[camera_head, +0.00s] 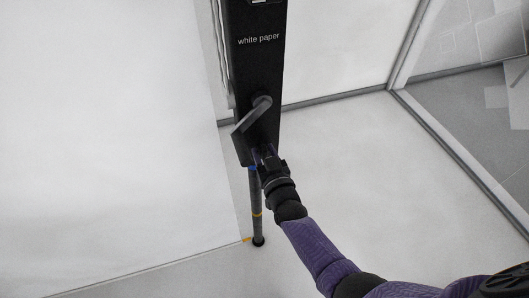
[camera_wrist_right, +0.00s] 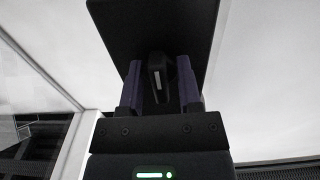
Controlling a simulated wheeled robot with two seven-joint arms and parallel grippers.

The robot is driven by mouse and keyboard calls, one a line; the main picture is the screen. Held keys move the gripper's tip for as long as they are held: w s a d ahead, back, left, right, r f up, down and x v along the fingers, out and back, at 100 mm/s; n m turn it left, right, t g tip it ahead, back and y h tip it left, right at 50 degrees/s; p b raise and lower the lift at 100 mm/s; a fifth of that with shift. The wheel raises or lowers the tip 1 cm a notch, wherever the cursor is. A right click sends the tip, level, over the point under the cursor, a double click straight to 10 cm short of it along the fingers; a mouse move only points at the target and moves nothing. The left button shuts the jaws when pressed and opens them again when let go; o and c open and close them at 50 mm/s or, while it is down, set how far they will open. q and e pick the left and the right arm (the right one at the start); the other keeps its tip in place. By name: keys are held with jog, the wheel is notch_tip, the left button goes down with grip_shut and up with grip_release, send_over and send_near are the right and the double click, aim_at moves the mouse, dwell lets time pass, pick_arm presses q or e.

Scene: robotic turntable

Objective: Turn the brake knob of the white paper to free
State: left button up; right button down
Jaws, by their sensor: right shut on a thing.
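A tall black unit (camera_head: 262,70) labelled "white paper" stands near the top middle of the head view, with a grey crank handle (camera_head: 257,113) on its front. My right gripper (camera_head: 265,155) reaches up to the unit's lower end. In the right wrist view, the dark brake knob (camera_wrist_right: 157,76) with a short white mark sits between the two purple-padded fingers of my right gripper (camera_wrist_right: 158,85). The gripper is shut on the knob, below the black underside of the unit (camera_wrist_right: 150,28). The knob is hidden in the head view. My left gripper is not in view.
A thin black pole (camera_head: 256,205) with orange bands stands below the unit, close to my right gripper. A large white sheet (camera_head: 110,130) fills the left. A grey metal frame (camera_head: 440,135) runs down the right side. The white floor between is clear.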

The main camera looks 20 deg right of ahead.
jog(key=c, duration=0.6)
grip_release()
jog(key=s+p, duration=0.3)
jog(key=s, duration=0.7)
jog(key=shift+d, duration=0.2)
